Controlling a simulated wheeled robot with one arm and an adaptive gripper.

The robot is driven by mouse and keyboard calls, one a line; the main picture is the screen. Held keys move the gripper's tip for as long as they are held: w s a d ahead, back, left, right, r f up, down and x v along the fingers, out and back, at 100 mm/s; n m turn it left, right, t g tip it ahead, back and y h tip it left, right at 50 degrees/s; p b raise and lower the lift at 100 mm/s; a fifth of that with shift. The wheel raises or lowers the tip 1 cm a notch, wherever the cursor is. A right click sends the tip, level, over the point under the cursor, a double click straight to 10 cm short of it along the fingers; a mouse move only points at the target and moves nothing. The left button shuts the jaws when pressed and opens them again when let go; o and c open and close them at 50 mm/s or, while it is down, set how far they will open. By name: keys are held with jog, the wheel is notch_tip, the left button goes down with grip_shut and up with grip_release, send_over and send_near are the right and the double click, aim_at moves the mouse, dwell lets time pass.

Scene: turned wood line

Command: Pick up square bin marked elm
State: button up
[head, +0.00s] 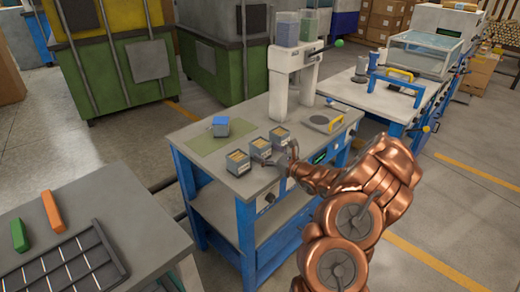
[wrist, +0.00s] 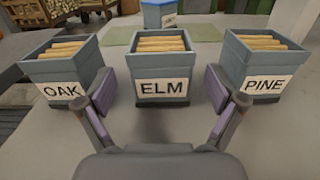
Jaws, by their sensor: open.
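The square bin marked ELM (wrist: 162,88) is a small grey-blue open box with a white label, holding several light wooden sticks. It stands upright on the table, in the middle of a row of three; in the head view it is the middle bin (head: 260,149). My gripper (wrist: 160,102) is open and empty, facing the ELM label. Its purple-padded fingers show left and right of the bin with gaps on both sides. I cannot tell whether the fingertips reach past its front face. In the head view my gripper (head: 283,160) is just right of the bin.
The OAK bin (wrist: 62,72) stands left of ELM and the PINE bin (wrist: 262,71) right, both close to the fingers. A blue-topped box (head: 221,126) sits behind on a green mat (head: 205,144). A white machine (head: 293,85) stands at the table's back.

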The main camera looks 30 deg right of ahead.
jog(key=shift+p+x, duration=0.5)
jog(key=shift+x, duration=1.35)
jog(key=shift+d, duration=0.1)
jog(key=c, duration=1.3)
